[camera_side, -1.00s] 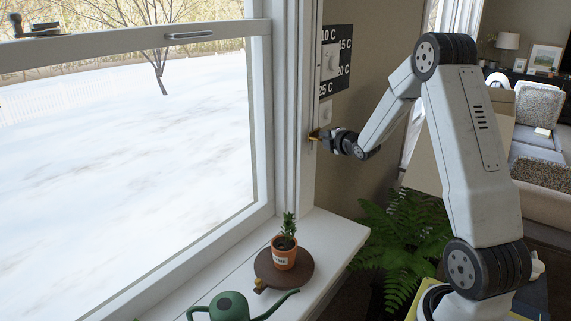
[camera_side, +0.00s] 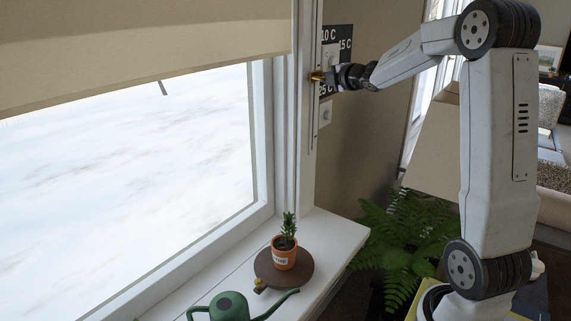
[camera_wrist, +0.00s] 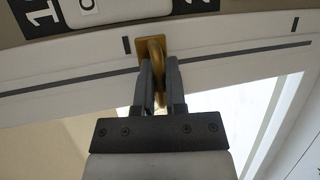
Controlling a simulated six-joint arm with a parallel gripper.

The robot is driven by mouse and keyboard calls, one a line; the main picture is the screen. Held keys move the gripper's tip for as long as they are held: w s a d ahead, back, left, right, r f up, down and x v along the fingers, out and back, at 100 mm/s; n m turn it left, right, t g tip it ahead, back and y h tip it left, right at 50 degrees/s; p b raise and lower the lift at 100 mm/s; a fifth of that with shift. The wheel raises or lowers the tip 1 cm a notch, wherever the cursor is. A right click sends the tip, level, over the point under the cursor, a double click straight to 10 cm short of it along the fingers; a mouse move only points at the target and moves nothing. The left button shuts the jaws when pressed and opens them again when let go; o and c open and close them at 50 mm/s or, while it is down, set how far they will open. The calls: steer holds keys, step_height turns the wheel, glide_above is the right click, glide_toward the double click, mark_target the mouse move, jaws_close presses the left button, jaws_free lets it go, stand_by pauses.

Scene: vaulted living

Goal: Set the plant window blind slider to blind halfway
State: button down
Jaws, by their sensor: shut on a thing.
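The brass blind slider (camera_side: 316,76) sits on a slotted track on the window's right frame. My gripper (camera_side: 325,77) is shut on it from the right. In the wrist view the slider's brass plate (camera_wrist: 143,45) shows beyond the fingers, and my gripper (camera_wrist: 159,72) has a finger on each side of its knob. A short dark mark (camera_wrist: 127,45) is just left of the plate; another mark (camera_wrist: 294,25) is near the slot's right end. The beige blind (camera_side: 140,50) covers the upper part of the window, with snow visible below it.
A dark temperature dial panel (camera_side: 345,50) is on the wall right of the track, partly hidden by my gripper. On the sill (camera_side: 335,240) below are a potted plant (camera_side: 284,257) on a round brown base (camera_side: 302,276) and a green watering can (camera_side: 230,307). A fern (camera_side: 395,240) stands below right.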

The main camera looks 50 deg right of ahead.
steer(key=shift+r, duration=1.3)
steer(key=c, duration=0.7)
jaws_free()
steer(key=shift+s, duration=0.15)
steer(key=shift+v, duration=3.8)
